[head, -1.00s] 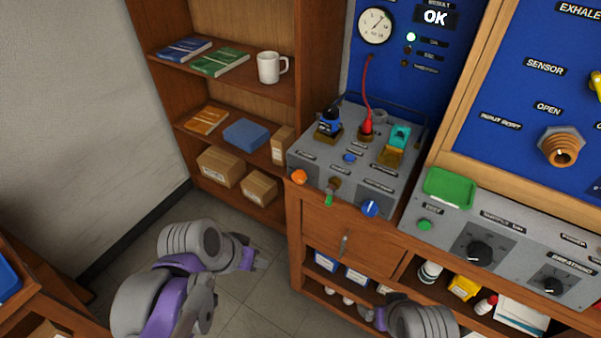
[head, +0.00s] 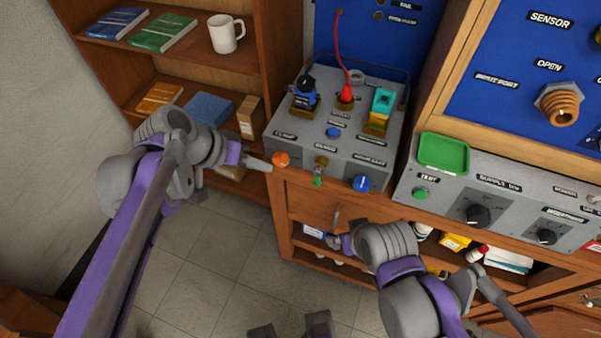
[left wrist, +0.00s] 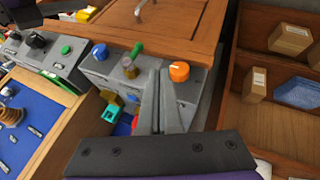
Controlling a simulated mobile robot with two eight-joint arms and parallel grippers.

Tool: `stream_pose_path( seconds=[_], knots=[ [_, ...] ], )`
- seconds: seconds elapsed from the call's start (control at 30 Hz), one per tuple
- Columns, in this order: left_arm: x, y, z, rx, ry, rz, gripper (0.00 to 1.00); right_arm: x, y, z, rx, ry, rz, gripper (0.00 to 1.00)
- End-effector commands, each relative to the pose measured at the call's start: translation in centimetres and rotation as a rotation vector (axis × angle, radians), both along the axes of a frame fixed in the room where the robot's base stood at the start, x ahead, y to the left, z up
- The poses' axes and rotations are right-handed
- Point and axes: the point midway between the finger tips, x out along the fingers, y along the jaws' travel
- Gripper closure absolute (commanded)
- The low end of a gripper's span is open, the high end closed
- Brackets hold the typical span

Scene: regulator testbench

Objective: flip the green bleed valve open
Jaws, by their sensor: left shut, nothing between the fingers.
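The green bleed valve (head: 318,172) is a small brass fitting with a green lever on the front of the grey regulator box. In the head view the lever hangs down. It also shows in the left wrist view (left wrist: 132,62), which looks roughly upside down. My left gripper (head: 258,163) is shut and empty, just left of the orange knob (head: 281,159) and apart from the valve. In the left wrist view its closed fingers (left wrist: 160,100) lie between the valve and the orange knob (left wrist: 179,71). My right gripper (head: 338,242) is low, by the cabinet front; its jaws are too small to judge.
A blue knob (head: 361,184) sits right of the valve. The box top carries a blue-black fitting (head: 305,92), a red hose connector (head: 345,92) and a teal-handled valve (head: 382,102). A drawer handle (head: 337,216) is below. A green tray (head: 443,153) stands right.

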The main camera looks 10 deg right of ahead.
Motion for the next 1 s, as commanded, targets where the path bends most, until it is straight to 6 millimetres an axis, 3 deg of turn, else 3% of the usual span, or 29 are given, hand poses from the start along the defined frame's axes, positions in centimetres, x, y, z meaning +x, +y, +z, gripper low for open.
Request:
stream_pose_path(
  seconds=[0.27,0.63,0.8,1.0],
  knots=[
    [0.4,-1.5,-2.0,0.000,0.000,-0.002,1.00,0.0,0.0,-0.2,0.000,0.001,0.000,0.06],
    [1.7,-6.0,-8.2,-0.001,-0.001,-0.002,1.00,-0.2,0.0,-1.0,0.000,0.004,0.000,0.06],
    [0.6,-8.3,-8.0,0.000,-0.001,-0.003,1.00,-0.1,0.0,-0.7,0.000,0.002,0.000,0.06],
    [0.1,-9.4,-8.0,0.001,-0.001,0.000,1.00,-0.1,0.0,-0.6,0.000,0.002,0.000,0.06]
  ],
)
